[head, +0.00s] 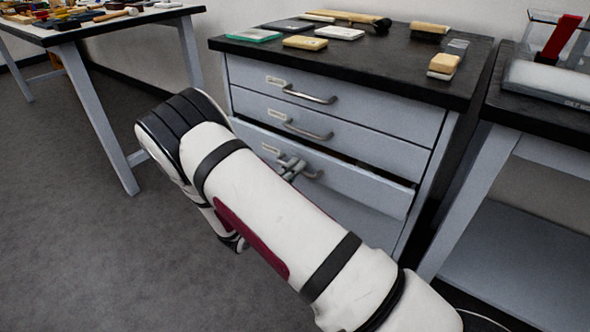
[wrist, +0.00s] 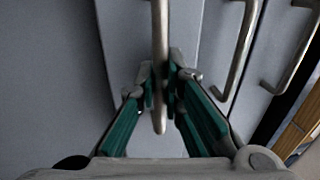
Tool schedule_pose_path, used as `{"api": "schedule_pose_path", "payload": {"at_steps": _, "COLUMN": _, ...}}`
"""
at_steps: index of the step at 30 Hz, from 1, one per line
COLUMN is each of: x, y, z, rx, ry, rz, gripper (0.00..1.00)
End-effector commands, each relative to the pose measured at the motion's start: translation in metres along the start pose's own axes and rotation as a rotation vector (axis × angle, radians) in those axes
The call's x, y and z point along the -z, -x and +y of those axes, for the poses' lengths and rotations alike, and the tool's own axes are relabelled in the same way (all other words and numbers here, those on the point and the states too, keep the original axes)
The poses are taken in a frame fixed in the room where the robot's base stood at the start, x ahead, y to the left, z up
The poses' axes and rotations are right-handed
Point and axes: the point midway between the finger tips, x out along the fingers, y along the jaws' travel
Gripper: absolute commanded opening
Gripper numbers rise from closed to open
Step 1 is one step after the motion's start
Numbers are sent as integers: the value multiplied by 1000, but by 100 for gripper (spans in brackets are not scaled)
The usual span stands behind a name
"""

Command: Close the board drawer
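The third drawer (head: 370,187) of the grey cabinet stands partly open, with a dark gap along its top edge. I take it to be the board drawer, but its label is too small to read. Its metal bar handle (head: 314,174) shows beside my gripper (head: 290,168). In the wrist view, the handle (wrist: 160,30) runs between the teal-padded fingers of my gripper (wrist: 161,88). The fingers are close in on both sides of the bar and appear shut on it. The drawer's inside is mostly hidden.
Two upper drawers (head: 345,117) are shut. The dark cabinet top (head: 390,65) holds erasers, boxes and a brush. A table (head: 85,30) with tools stands at the left, another bench (head: 535,105) at the right. The grey floor (head: 70,220) at the left is clear.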

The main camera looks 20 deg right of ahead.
Motion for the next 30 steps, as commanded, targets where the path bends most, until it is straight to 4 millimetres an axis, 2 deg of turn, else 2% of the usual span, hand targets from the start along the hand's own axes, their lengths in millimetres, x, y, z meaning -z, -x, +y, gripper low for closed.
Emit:
{"api": "schedule_pose_path", "payload": {"at_steps": 5, "x": 0, "y": -2, "z": 1, "rx": -1, "ry": 0, "rz": 1, "gripper": 0}}
{"api": "schedule_pose_path", "payload": {"at_steps": 13, "x": 0, "y": -38, "z": 6, "rx": -1, "ry": 0, "rz": 1, "gripper": 0}}
{"api": "schedule_pose_path", "payload": {"at_steps": 21, "x": 0, "y": -41, "z": 8, "rx": -1, "ry": 0, "rz": -1, "gripper": 0}}
{"api": "schedule_pose_path", "payload": {"at_steps": 22, "x": 0, "y": -42, "z": 8, "rx": -1, "ry": -1, "rz": -1, "gripper": 13}}
{"api": "schedule_pose_path", "payload": {"at_steps": 24, "x": 0, "y": -41, "z": 8, "rx": -1, "ry": -1, "rz": 0, "gripper": 29}}
{"api": "schedule_pose_path", "payload": {"at_steps": 30, "x": 0, "y": -41, "z": 8, "rx": -1, "ry": 0, "rz": 0, "gripper": 30}}
